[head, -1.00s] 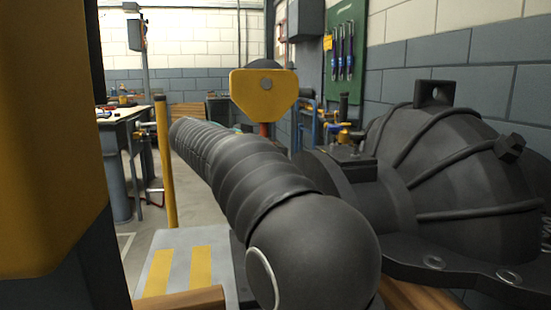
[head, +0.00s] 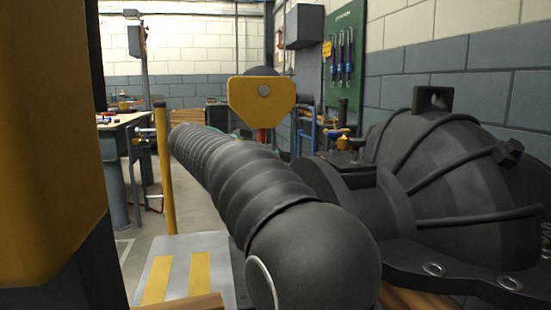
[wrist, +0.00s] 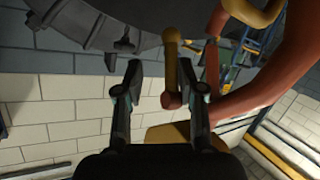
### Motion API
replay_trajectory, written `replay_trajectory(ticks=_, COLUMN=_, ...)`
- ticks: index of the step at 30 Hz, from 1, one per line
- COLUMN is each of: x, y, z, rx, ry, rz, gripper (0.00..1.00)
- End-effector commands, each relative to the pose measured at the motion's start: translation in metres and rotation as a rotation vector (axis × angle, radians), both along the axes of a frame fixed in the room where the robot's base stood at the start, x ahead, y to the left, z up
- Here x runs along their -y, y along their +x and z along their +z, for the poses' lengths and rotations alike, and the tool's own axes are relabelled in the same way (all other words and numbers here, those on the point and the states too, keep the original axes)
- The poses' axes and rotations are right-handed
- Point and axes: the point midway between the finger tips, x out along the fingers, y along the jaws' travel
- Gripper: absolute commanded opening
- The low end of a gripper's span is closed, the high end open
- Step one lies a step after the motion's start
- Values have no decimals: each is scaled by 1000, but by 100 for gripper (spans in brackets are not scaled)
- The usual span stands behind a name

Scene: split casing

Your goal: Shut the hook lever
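In the wrist view my gripper (wrist: 161,68) is open, its two dark fingers apart. A slim yellow lever (wrist: 172,50) with a red rounded end shows between the fingers, closer to the right one; I cannot tell whether they touch. The thick red-orange curved hook (wrist: 285,85) is to the right of the lever, with a yellow bar (wrist: 255,12) at the top. In the head view the yellow hook block (head: 262,95) hangs in the middle, with a bit of red below it. The lever and my gripper cannot be made out there.
A large dark ribbed casing (head: 460,160) with bolt holes in its flange fills the right side of the head view. A yellow post (head: 166,165) and a workbench (head: 120,125) stand at left. A green tool board (head: 345,55) hangs on the wall.

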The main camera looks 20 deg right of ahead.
Motion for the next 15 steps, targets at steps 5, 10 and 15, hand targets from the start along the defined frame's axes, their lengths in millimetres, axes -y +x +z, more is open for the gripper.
replay_trajectory(ticks=5, x=-11, y=-2, z=3, rx=1, ry=0, rz=3, gripper=38)
replay_trajectory(ticks=10, x=-38, y=-8, z=11, rx=3, ry=1, rz=6, gripper=38)
replay_trajectory(ticks=15, x=-71, y=-16, z=22, rx=5, ry=-1, rz=7, gripper=38)
